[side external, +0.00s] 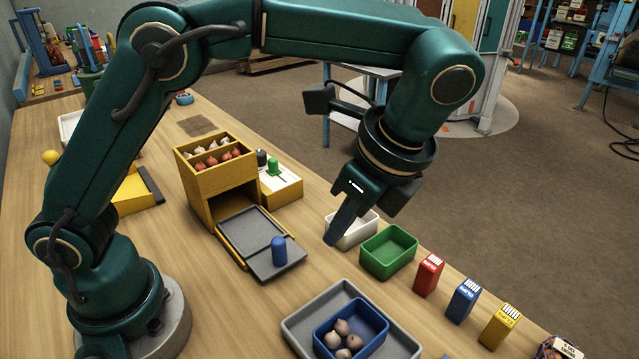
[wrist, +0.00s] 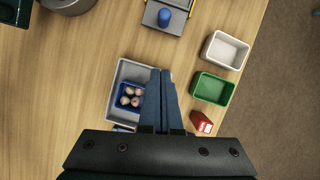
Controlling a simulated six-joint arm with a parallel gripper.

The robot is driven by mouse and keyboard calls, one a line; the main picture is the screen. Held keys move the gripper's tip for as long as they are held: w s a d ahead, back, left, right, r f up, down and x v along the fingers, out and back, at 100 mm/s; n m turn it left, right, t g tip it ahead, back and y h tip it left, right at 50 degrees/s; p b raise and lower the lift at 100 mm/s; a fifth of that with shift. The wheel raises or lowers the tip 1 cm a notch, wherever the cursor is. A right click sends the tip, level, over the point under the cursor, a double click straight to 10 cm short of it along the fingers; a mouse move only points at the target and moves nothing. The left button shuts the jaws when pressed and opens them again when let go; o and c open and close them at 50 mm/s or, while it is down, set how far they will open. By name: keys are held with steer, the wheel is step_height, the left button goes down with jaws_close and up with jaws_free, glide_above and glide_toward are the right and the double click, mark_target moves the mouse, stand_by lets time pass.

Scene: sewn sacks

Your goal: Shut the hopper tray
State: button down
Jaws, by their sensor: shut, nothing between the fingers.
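The hopper (side external: 222,180) is a yellow box with several small red and pale sacks in its top. Its grey tray (side external: 243,227) is slid out at the front and looks empty. A blue knob (side external: 279,251) stands upright on the tray's front plate. The knob (wrist: 165,17) also shows at the top of the wrist view, with the tray's front plate (wrist: 178,23) around it. My gripper (side external: 331,240) is shut and empty, in the air right of the knob and apart from it. Its closed blue fingers (wrist: 161,73) point toward the tray in the wrist view.
A white bin (side external: 352,232) and a green bin (side external: 388,252) stand right of the tray. A grey tray (side external: 300,320) holds a blue bin (side external: 372,345) with several pale sacks. Red (side external: 428,275), blue (side external: 463,300) and yellow (side external: 499,327) boxes line the right edge.

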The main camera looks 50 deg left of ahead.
steer(key=x, duration=0.9)
steer(key=shift+s+a+f, duration=0.1)
steer(key=shift+a+f, duration=0.1)
steer(key=a, duration=0.2)
steer(key=shift+s+a+f, duration=0.1)
steer(key=shift+s+a, duration=0.15)
steer(key=shift+a, duration=0.15)
steer(key=shift+s+a, duration=0.15)
steer(key=shift+a, duration=0.45)
glide_above(258, 234)
